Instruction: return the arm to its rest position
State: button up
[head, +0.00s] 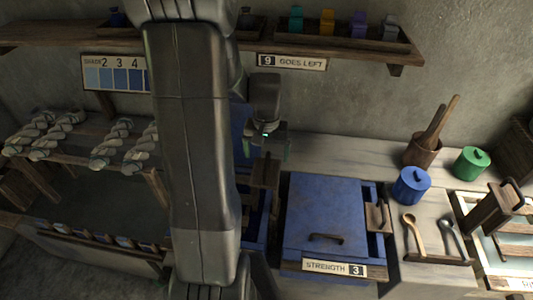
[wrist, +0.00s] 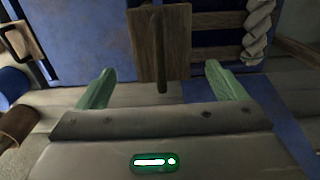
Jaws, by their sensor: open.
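My gripper (wrist: 153,88) shows in the wrist view with its two green fingers spread wide apart. Nothing is held between the fingertips. Beyond the gap is a wooden block with a dark handle (wrist: 160,50), apart from the fingers as far as I can tell. In the head view my arm stands tall across the middle, and its wrist end (head: 266,110) hangs just right of it, above the back of the bench. The fingertips are mostly hidden or too small there to make out.
A blue lidded box (head: 325,215) labelled STRENGTH 3 is right of my arm. A blue pot (head: 412,185), green pot (head: 473,163) and spoons (head: 430,238) stand further right. A shelf (head: 350,53) runs above. Twisted yarn hanks (head: 112,143) lie on a rack at left.

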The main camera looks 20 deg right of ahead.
aim_at(266, 168)
notch_tip(266, 168, up, 3)
jog(key=shift+p, duration=0.8)
jog(key=shift+f, duration=0.1)
jog(key=shift+f, duration=0.15)
notch_tip(266, 168, down, 10)
jog(key=b, duration=0.7)
jog(key=shift+b, duration=0.4)
